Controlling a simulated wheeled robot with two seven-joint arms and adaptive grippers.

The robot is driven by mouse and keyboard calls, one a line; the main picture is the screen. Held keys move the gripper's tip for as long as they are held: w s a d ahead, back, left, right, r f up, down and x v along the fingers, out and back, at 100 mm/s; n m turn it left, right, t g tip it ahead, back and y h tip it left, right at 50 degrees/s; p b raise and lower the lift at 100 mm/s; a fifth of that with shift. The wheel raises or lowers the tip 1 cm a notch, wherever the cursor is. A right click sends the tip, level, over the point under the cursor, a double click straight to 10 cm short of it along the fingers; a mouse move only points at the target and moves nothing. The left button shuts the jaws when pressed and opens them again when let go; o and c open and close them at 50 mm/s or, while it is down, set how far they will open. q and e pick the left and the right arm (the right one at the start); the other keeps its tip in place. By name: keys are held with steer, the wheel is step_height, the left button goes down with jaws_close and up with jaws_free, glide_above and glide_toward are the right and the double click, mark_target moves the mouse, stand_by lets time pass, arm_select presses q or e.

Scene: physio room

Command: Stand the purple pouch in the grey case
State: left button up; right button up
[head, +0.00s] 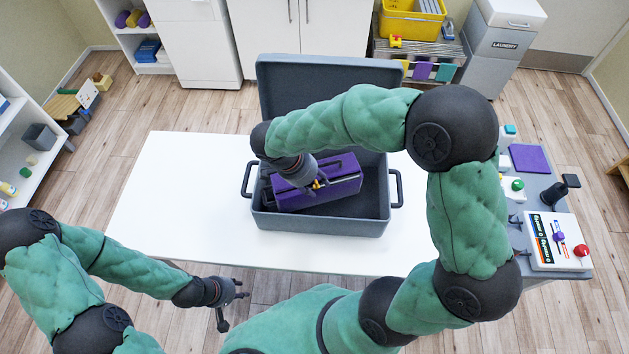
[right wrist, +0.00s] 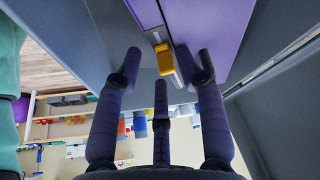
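The purple pouch (head: 345,183) is inside the open grey case (head: 320,222), toward its left part. It sits at a slant; I cannot tell whether it touches the case's floor all along. A yellow tab (right wrist: 165,58) shows on the pouch in the right wrist view. My right gripper (head: 318,185) reaches into the case at the pouch. Its fingers (right wrist: 166,65) are spread, with the tab between their tips and no clear grip on it. My right forearm hides part of the case and its raised lid. My left gripper (head: 236,300) is open and empty in front of the table.
The white table (head: 170,205) has clear room left of the case.

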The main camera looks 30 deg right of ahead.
steer(key=shift+w+a+r, duration=0.1)
steer(key=shift+r, duration=0.35)
steer(key=p+v, duration=0.3)
steer(key=v, duration=0.8)
steer(key=shift+r, duration=0.2)
